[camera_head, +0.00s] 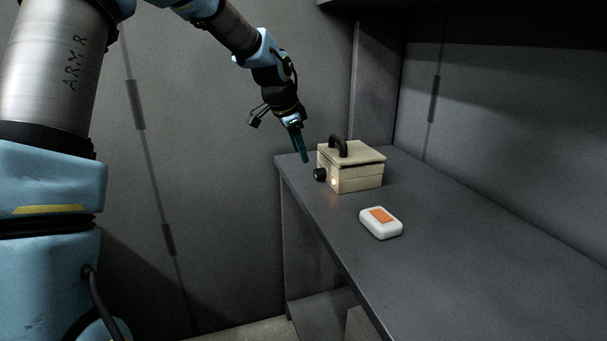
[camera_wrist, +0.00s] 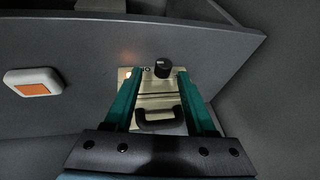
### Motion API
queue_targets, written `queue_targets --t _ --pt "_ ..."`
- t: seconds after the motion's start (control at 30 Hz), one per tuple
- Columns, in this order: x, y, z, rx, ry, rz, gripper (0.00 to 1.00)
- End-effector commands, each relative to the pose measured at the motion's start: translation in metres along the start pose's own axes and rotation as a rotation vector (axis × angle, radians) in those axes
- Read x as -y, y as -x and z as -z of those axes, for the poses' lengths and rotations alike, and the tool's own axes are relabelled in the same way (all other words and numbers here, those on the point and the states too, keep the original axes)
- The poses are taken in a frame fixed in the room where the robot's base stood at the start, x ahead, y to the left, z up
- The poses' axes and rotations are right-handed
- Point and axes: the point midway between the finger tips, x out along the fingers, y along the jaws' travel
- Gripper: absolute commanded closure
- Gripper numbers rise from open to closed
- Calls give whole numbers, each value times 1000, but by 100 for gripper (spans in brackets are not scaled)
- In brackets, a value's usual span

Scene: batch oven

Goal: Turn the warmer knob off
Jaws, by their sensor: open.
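The warmer (camera_head: 358,171) is a small beige box with a lid and a black handle (camera_head: 340,147) on top, standing near the far left end of the bench. Its black knob (camera_head: 320,174) is on the front face, beside a glowing light (camera_head: 334,182). In the wrist view the knob (camera_wrist: 163,68) shows beyond the fingers, with a pale mark on it. My gripper (camera_head: 303,158) is above and left of the warmer, pointing down, apart from the knob.
A white box with an orange top (camera_head: 381,222) lies on the grey bench (camera_head: 460,255) in front of the warmer. The wall stands behind and a post (camera_head: 378,90) rises behind the warmer. The right part of the bench is clear.

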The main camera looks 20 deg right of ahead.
Motion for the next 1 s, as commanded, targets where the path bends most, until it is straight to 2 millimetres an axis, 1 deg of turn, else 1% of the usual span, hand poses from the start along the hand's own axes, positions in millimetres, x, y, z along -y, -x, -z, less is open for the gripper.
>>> queue_targets --t 0.03,0.1,0.2,0.27,0.37,0.5,0.7,0.83,1.0 --pt "1 -6 16 -24 -44 -3 44" --pt "2 -7 30 -43 -87 -3 44" --pt "3 -11 38 -53 -111 -4 44" --pt "3 -16 38 -52 -112 -5 44" --pt "2 -30 38 -51 -110 -6 44" --pt "2 -56 39 -50 -109 -8 44" --pt "2 -91 41 -50 -109 -6 44" --pt "2 -105 42 -51 -107 -4 44" --pt "2 -114 41 -51 -107 -3 44"
